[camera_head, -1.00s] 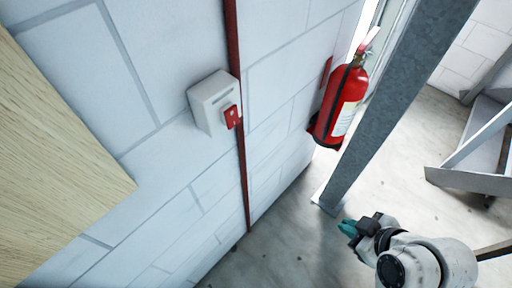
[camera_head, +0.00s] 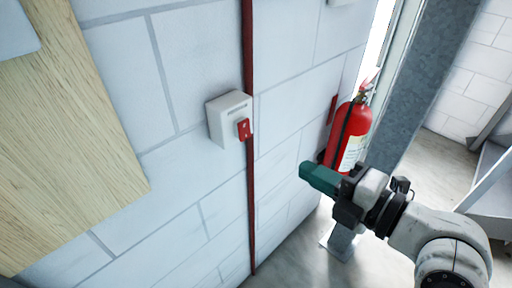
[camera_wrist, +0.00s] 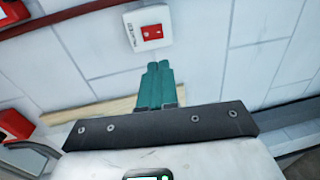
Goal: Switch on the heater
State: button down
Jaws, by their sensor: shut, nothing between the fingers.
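A white wall box (camera_head: 226,118) with a red rocker switch (camera_head: 244,129) is fixed to the white block wall, on a dark red conduit. My gripper (camera_head: 306,171) has teal fingers, shut and empty. In the head view it is to the right of and lower than the switch, apart from it. In the wrist view the box (camera_wrist: 148,27) with its red switch (camera_wrist: 152,32) is above the teal fingertips (camera_wrist: 158,66), with a gap in the picture. Printed lettering shows on the box but is too small to read. I see no heater that I can identify.
A red fire extinguisher (camera_head: 350,134) hangs on the wall behind my gripper, near a grey steel post (camera_head: 428,75). A wooden board (camera_head: 75,150) is at left. The wall between gripper and switch is clear.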

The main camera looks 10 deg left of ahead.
aim_at(246, 138)
jog(key=p+x, duration=0.4)
jog(key=x, duration=0.8)
jog(key=shift+w+a, duration=0.3)
jog(key=shift+w+a+f+p, duration=0.15)
jog(key=shift+w+a+p, duration=0.2)
jog(key=shift+a, duration=0.1)
jog(key=shift+w+a+b, duration=0.1)
jog(key=shift+a+b, duration=0.05)
jog(key=shift+b, duration=0.8)
jog(key=shift+f, duration=0.1)
